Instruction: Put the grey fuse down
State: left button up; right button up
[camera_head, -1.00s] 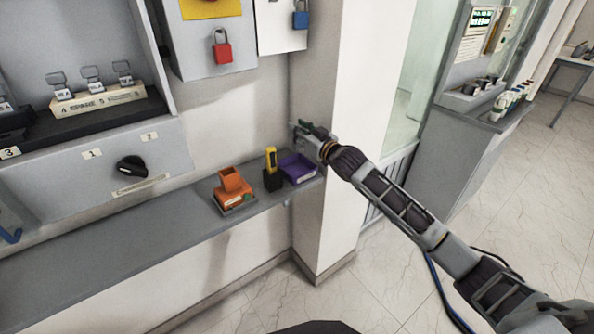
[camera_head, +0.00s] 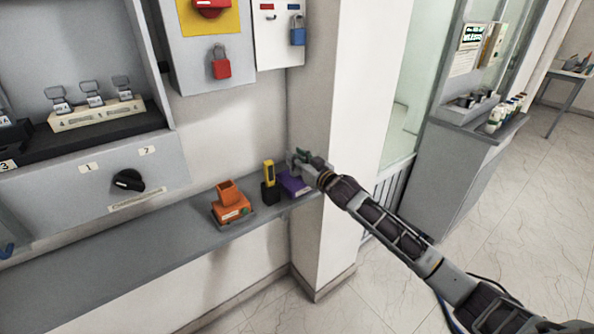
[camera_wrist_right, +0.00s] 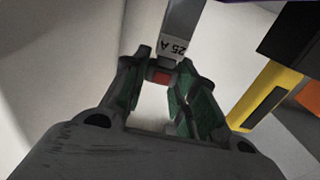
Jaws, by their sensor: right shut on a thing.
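The grey fuse (camera_wrist_right: 183,22) is a flat grey bar with a white "25 A" label in the right wrist view. My right gripper (camera_wrist_right: 165,72) is shut on its end. In the head view my right gripper (camera_head: 304,162) is at the right end of the grey shelf, just above and behind the purple tray (camera_head: 293,185). The fuse cannot be made out in the head view, and whether it touches the tray cannot be told.
A yellow tester (camera_head: 268,171) in a black holder and an orange device (camera_head: 231,208) stand left of the tray on the grey shelf (camera_head: 130,250). A wall pillar (camera_head: 345,110) rises close behind the gripper.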

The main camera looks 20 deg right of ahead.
jog(key=shift+f, duration=2.25)
jog(key=shift+f, duration=0.1)
jog(key=o, duration=1)
jog(key=shift+o, duration=0.2)
jog(key=v, duration=1.2)
